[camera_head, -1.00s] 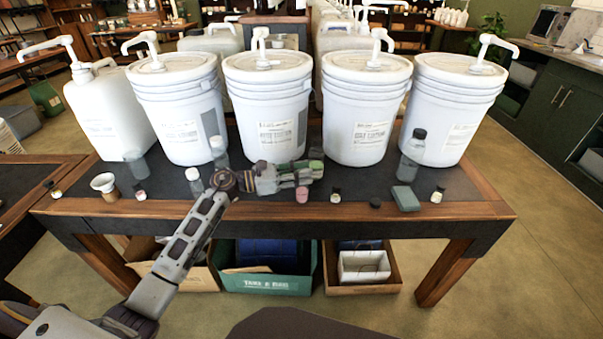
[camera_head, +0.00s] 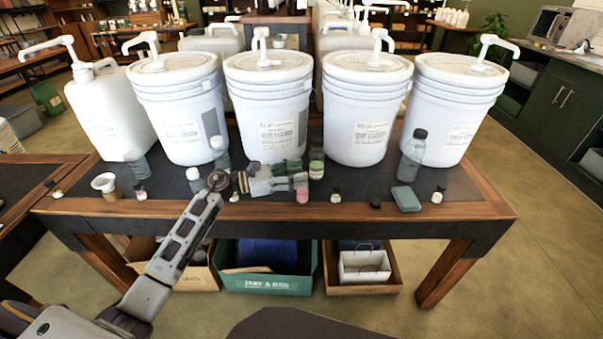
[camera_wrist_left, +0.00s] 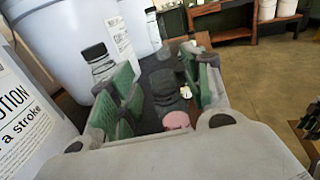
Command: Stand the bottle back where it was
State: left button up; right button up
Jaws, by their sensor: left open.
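A small bottle (camera_head: 316,165) with a green label stands upright on the dark table top, in front of the gap between the two middle buckets. The pink jar (camera_head: 302,194) stands in front of the gripper. My right gripper is not in view.
Large white pump buckets (camera_head: 268,105) line the table's back. A clear black-capped bottle (camera_head: 413,155) stands right, near a teal box (camera_head: 405,199). A clear white-capped bottle (camera_head: 220,155) stands left, behind my arm. Small jars line the front edge (camera_head: 270,217).

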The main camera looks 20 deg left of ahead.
pick_arm(q)
jog(key=v, duration=1)
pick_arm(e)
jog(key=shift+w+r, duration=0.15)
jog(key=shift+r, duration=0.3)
pick_arm(q)
jog(key=shift+s, duration=0.1)
